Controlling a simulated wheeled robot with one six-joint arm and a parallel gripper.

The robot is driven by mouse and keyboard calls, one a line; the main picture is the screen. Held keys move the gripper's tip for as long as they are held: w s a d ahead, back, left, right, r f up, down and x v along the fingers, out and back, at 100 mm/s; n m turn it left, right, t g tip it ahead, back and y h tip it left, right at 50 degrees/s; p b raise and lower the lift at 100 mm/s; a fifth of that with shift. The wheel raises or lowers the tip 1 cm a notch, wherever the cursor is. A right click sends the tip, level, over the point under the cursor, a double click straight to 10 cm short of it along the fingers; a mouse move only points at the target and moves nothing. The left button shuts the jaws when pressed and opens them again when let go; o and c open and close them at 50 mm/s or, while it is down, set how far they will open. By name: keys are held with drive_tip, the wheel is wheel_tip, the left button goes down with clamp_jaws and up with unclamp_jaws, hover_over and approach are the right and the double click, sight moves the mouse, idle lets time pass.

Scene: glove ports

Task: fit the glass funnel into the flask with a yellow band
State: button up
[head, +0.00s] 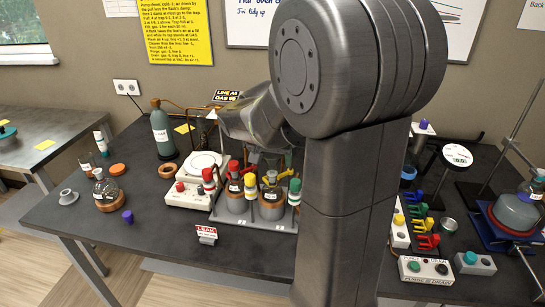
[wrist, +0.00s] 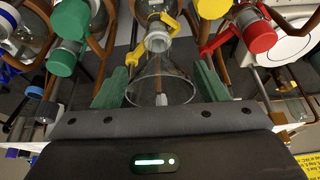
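The clear glass funnel (wrist: 163,88) sits between the two green fingers of my gripper (wrist: 160,85) in the wrist view, its wide end toward me. In the head view, two flasks with brown lower parts stand in the rack, a right one (head: 272,209) and a left one (head: 236,204). My arm hides most of my gripper there. I cannot make out clearly which flask bears the yellow band.
Red, yellow and green capped pieces crowd the rack (head: 255,224) around the flasks. A white hot plate (head: 185,197) stands to its left, beside a green bottle (head: 162,135). A separate flask (head: 107,197) stands farther left. The front left of the table is mostly clear.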

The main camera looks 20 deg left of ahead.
drive_tip(key=shift+o, duration=0.7)
drive_tip(key=shift+r, duration=0.1)
drive_tip(key=shift+r+p, duration=0.55)
drive_tip(key=shift+p, duration=0.05)
drive_tip(key=v, duration=1.2)
drive_tip(key=shift+b, duration=0.4)
